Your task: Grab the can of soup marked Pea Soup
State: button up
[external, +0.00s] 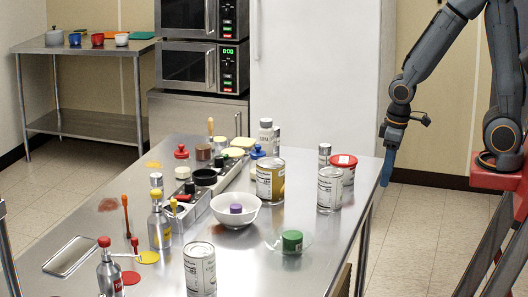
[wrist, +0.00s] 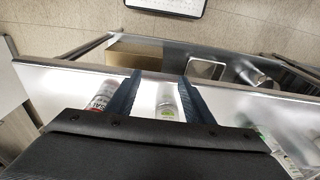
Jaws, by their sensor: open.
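Several cans stand on the steel table, but I cannot read Pea Soup on any of them. In the external view, one can has a gold-brown label (external: 270,182), a pale-label can (external: 329,190) stands near the right edge, and another pale-label can (external: 200,270) stands at the front. My gripper (external: 385,180) hangs with its fingers down at the table's far right edge, apart from the cans. In the wrist view my gripper (wrist: 160,78) is open and empty. A pale cylinder with a green mark (wrist: 167,103) shows between its fingers, lower down; I cannot tell which item it is.
A red-lidded tub (external: 344,164) stands close behind the right-hand can. A white bowl (external: 236,212) and a clear dish (external: 288,242) with a green-capped item are nearby. Bottles and condiments crowd the left. In the wrist view, a brown box (wrist: 135,50) lies beyond the near edge.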

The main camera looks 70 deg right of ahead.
jog(key=o, duration=0.8)
jog(key=shift+o, duration=0.2)
notch_tip(320, 180, up, 6)
jog(key=n+g+b, duration=0.1)
jog(key=n+b, duration=0.1)
jog(key=n, duration=1.5)
send_over(331, 171)
jog(key=shift+d, duration=0.1)
notch_tip(331, 171, down, 5)
jog(key=shift+r, duration=0.2)
jog(key=shift+f+p, duration=1.3)
jog(key=shift+f, duration=2.75)
